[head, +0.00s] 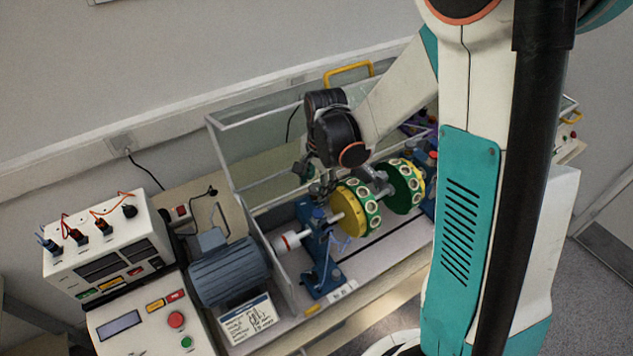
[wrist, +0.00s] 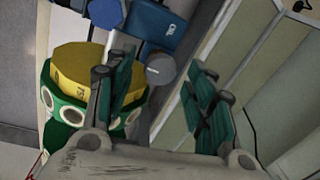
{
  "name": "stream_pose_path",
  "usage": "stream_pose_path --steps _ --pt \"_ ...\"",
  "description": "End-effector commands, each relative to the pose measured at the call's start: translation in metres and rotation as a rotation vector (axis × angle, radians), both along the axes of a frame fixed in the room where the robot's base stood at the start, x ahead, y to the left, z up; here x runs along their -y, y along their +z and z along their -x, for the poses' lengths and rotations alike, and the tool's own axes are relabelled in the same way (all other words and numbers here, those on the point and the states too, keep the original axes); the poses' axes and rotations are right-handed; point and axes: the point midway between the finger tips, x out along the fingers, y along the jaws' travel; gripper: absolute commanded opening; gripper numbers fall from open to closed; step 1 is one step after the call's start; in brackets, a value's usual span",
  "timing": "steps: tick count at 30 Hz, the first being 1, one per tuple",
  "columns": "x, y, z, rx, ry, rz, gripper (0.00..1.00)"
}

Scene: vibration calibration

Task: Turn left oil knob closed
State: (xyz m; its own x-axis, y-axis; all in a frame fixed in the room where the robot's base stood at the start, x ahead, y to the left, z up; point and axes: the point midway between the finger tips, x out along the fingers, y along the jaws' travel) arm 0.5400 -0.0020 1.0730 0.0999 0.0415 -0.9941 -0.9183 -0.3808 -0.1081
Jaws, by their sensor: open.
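The blue left bearing stand (head: 312,240) stands on the rig bed beside the yellow and green disc (head: 360,207). In the wrist view its blue block (wrist: 152,24) carries small white lettering, apparently "OIL". My gripper (wrist: 164,82) is open, with one dark green finger on each side of the knob in the picture; I cannot tell any contact. In the head view my gripper (head: 318,186) hangs just above the left stand, and the knob is not clear there.
A clear guard panel (head: 262,140) with a yellow handle (head: 348,72) stands behind the rig. A blue motor (head: 228,268) sits left. A second disc (head: 405,186) is to the right. A control box (head: 150,322) and a power supply (head: 108,252) stand at far left.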

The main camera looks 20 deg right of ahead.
Motion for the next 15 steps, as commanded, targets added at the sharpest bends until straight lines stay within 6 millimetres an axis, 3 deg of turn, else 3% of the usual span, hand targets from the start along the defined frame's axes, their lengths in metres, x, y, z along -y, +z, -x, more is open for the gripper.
stream_pose_path --steps 4,10,15 --pt "0.0000 0.0002 0.0000 0.000 0.000 0.000 0.50" --pt "0.0001 0.0003 0.0000 0.000 0.000 0.000 0.05" --pt "0.0001 0.0002 0.0000 0.000 0.001 0.000 0.05"
